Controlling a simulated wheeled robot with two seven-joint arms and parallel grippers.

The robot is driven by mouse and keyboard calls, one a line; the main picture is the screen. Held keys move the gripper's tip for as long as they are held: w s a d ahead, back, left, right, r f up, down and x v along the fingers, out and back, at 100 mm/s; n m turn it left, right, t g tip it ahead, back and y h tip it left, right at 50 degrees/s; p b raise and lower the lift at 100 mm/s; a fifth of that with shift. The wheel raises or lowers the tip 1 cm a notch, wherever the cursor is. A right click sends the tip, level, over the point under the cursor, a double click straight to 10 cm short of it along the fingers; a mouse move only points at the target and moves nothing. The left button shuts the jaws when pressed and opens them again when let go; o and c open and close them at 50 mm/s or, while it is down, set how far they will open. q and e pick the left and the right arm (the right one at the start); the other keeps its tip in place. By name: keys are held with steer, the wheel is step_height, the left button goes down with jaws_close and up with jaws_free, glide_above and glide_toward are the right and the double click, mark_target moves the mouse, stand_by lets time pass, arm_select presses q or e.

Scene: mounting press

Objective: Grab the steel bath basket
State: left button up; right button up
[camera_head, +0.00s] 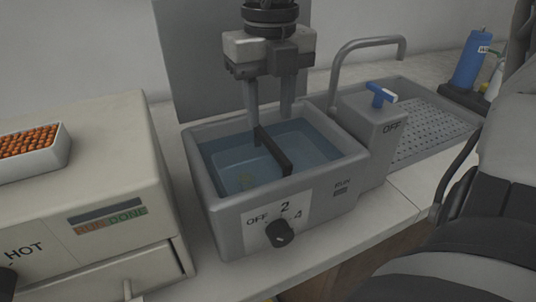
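The bath (218,215) is a grey open tank filled with bluish water. A dark bar (274,152), apparently the handle of the steel bath basket, runs across above the water. A pale, faint basket-like shape lies below the surface, and its walls are hard to make out. My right gripper (271,126) hangs over the back of the tank with its two fingers pointing down and spread apart. The left fingertip overlaps the far end of the bar in the picture; I cannot tell whether they touch. Nothing is visibly held. My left gripper is out of view.
A beige machine marked HOT (100,140) stands left, with a white tray of orange pellets (62,157) on top. A blue-handled tap unit (372,120) and perforated drain board (430,125) adjoin the bath at right. A blue bottle (470,62) stands behind.

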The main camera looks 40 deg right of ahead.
mark_target(271, 142)
step_height(271, 142, down, 4)
steer(key=shift+f, duration=0.2)
steer(key=f, duration=0.5)
steer(key=shift+d+f, duration=0.1)
steer(key=shift+d, duration=0.15)
jaws_close()
